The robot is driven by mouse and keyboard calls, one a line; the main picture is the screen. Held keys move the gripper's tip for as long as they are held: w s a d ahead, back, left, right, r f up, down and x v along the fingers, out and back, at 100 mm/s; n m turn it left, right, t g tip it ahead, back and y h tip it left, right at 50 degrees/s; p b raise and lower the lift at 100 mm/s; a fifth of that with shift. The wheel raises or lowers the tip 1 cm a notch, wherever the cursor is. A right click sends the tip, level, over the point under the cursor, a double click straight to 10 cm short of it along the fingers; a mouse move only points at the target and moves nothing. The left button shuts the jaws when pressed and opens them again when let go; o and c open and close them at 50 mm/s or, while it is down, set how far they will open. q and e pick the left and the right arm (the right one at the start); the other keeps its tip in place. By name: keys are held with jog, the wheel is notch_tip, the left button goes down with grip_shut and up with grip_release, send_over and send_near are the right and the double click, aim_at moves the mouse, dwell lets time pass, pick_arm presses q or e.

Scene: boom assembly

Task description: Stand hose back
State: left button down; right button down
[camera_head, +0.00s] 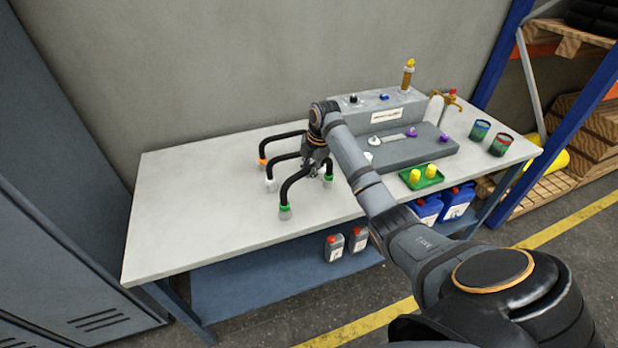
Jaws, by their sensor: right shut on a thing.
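Three black arched hoses stand on the grey table left of centre. The front one is the green-ended hose (291,188), with one green end at the front left and the other at the right. Behind it are a white-ended hose (273,168) and, farthest back, an orange-ended hose (270,144). My right gripper (313,171) points down at the hoses and appears shut on the top of the green-ended hose, which stands upright on or close to the table. The gripper and wrist hide the right ends of the other two hoses. My left gripper is out of view.
A grey machine block (378,112) stands behind my right arm. A green tray (421,181) with yellow parts, two cans (480,132) and a brass-topped bottle (436,107) are to the right. Jugs (457,200) sit on the lower shelf. The table's left side (185,210) is clear.

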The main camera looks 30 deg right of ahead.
jog(key=shift+s+d+x, duration=0.1)
jog(key=shift+x, duration=0.7)
jog(key=shift+s+d+x, duration=0.1)
jog(key=shift+d+x, duration=0.05)
jog(key=shift+x, duration=0.6)
jog(key=shift+f, duration=0.25)
jog(key=c, duration=1.2)
grip_release()
jog(key=shift+o, duration=0.2)
jog(key=shift+s, duration=0.1)
jog(key=a+b+v, duration=0.1)
jog(key=v, duration=1.1)
jog(key=shift+d+b, duration=0.3)
jog(key=shift+d, duration=0.1)
jog(key=shift+r, duration=0.1)
